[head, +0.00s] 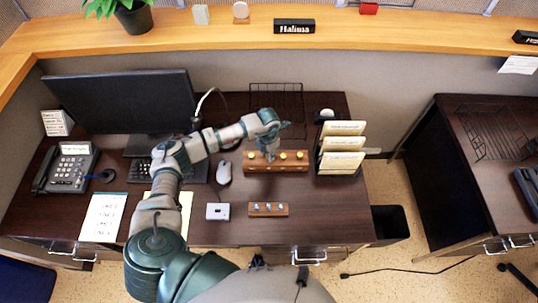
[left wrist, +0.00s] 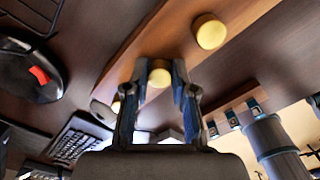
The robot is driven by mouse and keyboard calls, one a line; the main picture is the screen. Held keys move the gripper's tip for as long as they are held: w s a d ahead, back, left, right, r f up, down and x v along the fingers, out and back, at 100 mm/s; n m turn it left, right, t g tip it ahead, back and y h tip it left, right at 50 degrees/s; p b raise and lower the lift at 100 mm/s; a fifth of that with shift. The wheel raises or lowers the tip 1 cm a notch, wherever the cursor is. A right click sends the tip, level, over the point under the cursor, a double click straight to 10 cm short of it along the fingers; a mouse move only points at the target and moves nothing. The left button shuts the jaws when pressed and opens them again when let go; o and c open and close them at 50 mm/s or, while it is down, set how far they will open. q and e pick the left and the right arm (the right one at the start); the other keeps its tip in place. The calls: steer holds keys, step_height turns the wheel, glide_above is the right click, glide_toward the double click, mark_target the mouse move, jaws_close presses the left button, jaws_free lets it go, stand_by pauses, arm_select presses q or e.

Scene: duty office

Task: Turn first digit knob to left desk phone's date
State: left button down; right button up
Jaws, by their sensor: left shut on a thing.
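A long wooden block (head: 291,168) with a row of round yellow knobs lies on the dark desk in the head view. My left gripper (head: 270,157) reaches down onto the block and is shut on one yellow knob (left wrist: 160,76). My right gripper is not in view.
A smaller wooden block (head: 268,210) with small blue-white pieces and a white device (head: 218,211) lie nearer the front. The monitor (head: 125,100) stands behind the keyboard.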

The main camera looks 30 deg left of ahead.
mark_target(268, 155)
arm_select(q)
steer(key=m+b, duration=0.2)
steer(key=m, duration=0.4)
steer(key=shift+a+f+b, duration=0.1)
steer(key=shift+b, duration=0.2)
steer(key=shift+m+b, duration=0.45)
steer(key=shift+m, duration=0.75)
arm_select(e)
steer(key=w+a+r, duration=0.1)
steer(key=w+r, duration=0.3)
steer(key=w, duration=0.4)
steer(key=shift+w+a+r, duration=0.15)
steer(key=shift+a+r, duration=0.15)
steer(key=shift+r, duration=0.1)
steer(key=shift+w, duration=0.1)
arm_select(q)
steer(key=c, duration=1)
jaws_free()
steer(key=shift+o, duration=0.2)
step_height(268, 155, up, 12)
